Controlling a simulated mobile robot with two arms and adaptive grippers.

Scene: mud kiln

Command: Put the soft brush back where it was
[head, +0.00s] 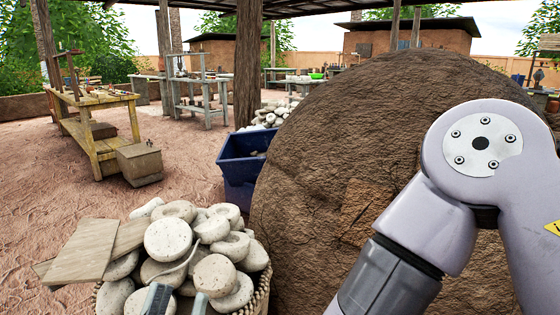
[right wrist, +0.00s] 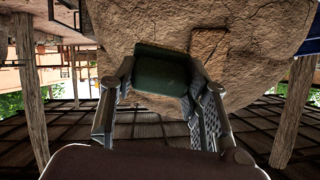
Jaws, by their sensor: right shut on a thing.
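My right gripper (right wrist: 162,85) shows in the right wrist view, its fingers spread around a dark green, block-like thing (right wrist: 162,68) and shut on it. I cannot tell whether this is the soft brush; no bristles show. In the head view my right arm crosses the right side, and its gripper is out of the picture. My left gripper (head: 178,300) shows only its two fingertips at the bottom edge. They stand apart, with no thing seen held between them, in front of a basket (head: 262,298) of pale round stones (head: 168,239). No brush is recognisable in the head view.
A large brown mud kiln (head: 340,150) fills the middle and right. A blue bin (head: 238,160) stands beside it. Flat boards (head: 85,250) lie by the stones. A wooden workbench (head: 95,120) and wooden box (head: 140,163) stand at left. The ground at left is open.

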